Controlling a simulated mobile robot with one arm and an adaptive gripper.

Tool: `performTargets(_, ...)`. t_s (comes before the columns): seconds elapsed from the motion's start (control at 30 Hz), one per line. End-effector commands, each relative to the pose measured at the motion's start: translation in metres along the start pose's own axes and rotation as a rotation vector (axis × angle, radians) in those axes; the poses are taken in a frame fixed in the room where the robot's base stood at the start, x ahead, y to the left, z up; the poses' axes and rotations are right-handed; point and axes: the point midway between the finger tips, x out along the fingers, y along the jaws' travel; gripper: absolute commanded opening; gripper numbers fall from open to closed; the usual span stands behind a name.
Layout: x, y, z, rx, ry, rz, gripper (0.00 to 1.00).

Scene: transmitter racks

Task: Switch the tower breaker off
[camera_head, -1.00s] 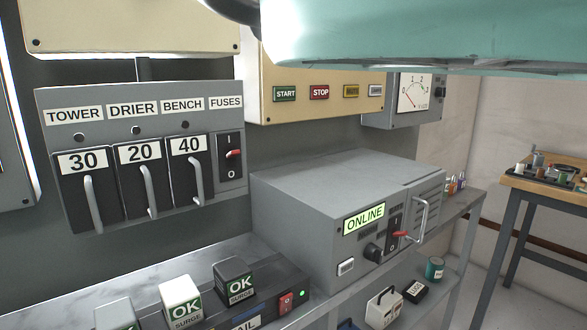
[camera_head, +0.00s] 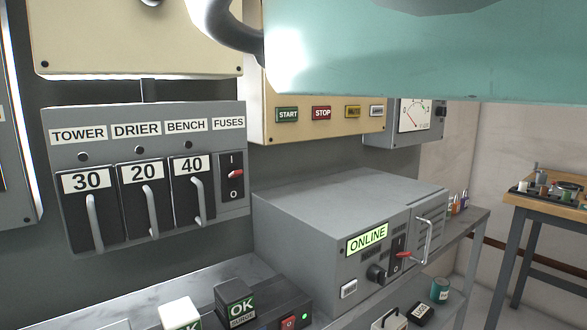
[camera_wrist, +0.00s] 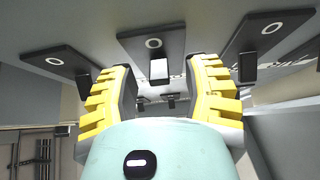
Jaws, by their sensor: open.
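In the wrist view my gripper (camera_wrist: 163,70) is open, with yellow ribbed pads on both fingers. Similar toggles sit on plates to the left (camera_wrist: 58,60) and right (camera_wrist: 270,30). No readable label shows which is the tower breaker. In the head view a TOWER label (camera_head: 78,134) stands above a black 30 fuse holder (camera_head: 88,205) with a grey handle. My gripper is hidden there.
The fuse panel also has 20 and 40 holders and a red-levered FUSES switch (camera_head: 235,175). A grey ONLINE unit (camera_head: 330,220) stands on the bench to the right. Cream cabinets (camera_head: 130,40) hang above. A wooden table (camera_head: 550,202) is at far right.

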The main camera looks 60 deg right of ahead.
Motion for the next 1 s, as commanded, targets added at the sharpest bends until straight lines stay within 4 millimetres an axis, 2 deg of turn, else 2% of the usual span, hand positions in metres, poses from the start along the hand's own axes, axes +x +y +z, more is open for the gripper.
performTargets(0.17,-0.009,-0.001,0.000,0.005,0.000,-0.002,0.48)
performTargets(0.27,-0.022,-0.001,0.001,0.004,-0.002,-0.002,0.48)
performTargets(0.73,-0.100,-0.001,0.002,0.001,-0.008,-0.005,0.48)
performTargets(1.0,-0.119,-0.001,0.001,0.001,-0.004,-0.004,0.48)
